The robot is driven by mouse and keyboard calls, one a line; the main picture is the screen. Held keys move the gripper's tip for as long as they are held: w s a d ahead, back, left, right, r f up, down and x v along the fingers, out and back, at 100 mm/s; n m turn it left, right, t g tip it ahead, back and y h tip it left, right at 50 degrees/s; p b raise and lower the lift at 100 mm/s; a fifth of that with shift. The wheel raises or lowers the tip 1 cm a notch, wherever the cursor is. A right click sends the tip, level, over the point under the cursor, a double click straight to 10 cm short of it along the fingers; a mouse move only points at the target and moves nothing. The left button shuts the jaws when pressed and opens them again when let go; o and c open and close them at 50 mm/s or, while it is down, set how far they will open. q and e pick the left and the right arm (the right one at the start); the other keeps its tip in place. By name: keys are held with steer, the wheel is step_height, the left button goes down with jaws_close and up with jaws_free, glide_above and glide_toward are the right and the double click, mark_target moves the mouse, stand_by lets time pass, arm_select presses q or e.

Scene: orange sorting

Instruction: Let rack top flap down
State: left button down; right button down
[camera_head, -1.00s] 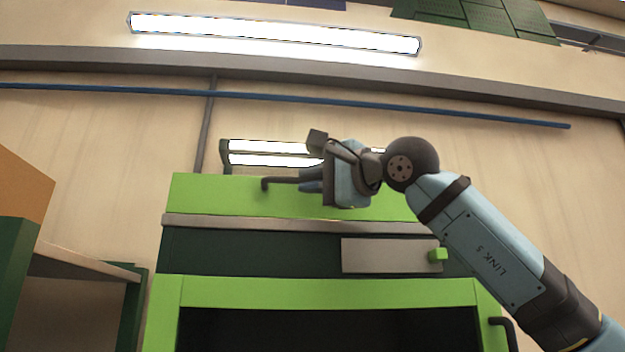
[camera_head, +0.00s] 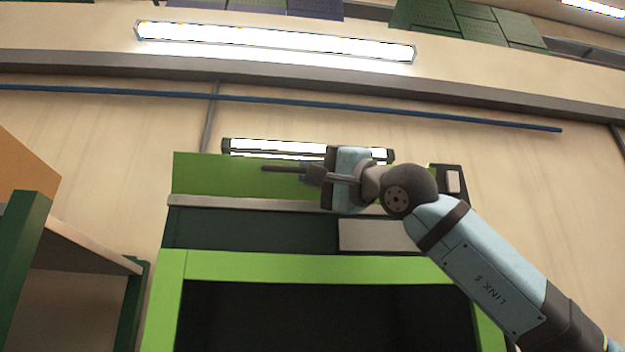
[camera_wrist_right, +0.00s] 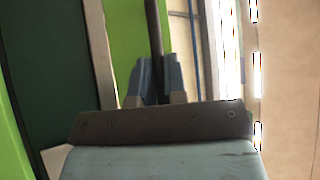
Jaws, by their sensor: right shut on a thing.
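The rack's green top flap (camera_head: 215,174) stands above a grey strip at the top of the green rack (camera_head: 290,266) in the head view. A dark bar handle (camera_head: 280,169) runs along the flap's face. My right gripper (camera_head: 310,173) is shut on this handle, with its arm coming in from the lower right. In the right wrist view the two blue-grey fingers (camera_wrist_right: 156,80) close around the dark handle (camera_wrist_right: 153,35), with the green flap (camera_wrist_right: 125,40) behind it. The gripper hides part of the flap. My left gripper is not in view.
Below the flap is a dark green panel with a grey plate (camera_head: 375,235), then the rack's dark opening (camera_head: 320,315). A green-framed shelf (camera_head: 85,245) with an orange panel stands at the left. A lit lamp (camera_head: 270,148) shows behind the flap.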

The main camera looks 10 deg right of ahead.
steer(key=shift+s+f+n+y+b, duration=0.15)
steer(key=shift+f+n+y+b, duration=0.3)
steer(key=shift+n+y, duration=0.4)
steer(key=shift+n, duration=0.25)
steer(key=c, duration=1.2)
jaws_free()
steer(key=shift+o, duration=0.2)
steer(key=shift+a, duration=0.1)
steer(key=b+v, duration=0.4)
steer(key=v, duration=0.9)
steer(key=shift+s+d, duration=0.15)
steer(key=shift+d, duration=0.3)
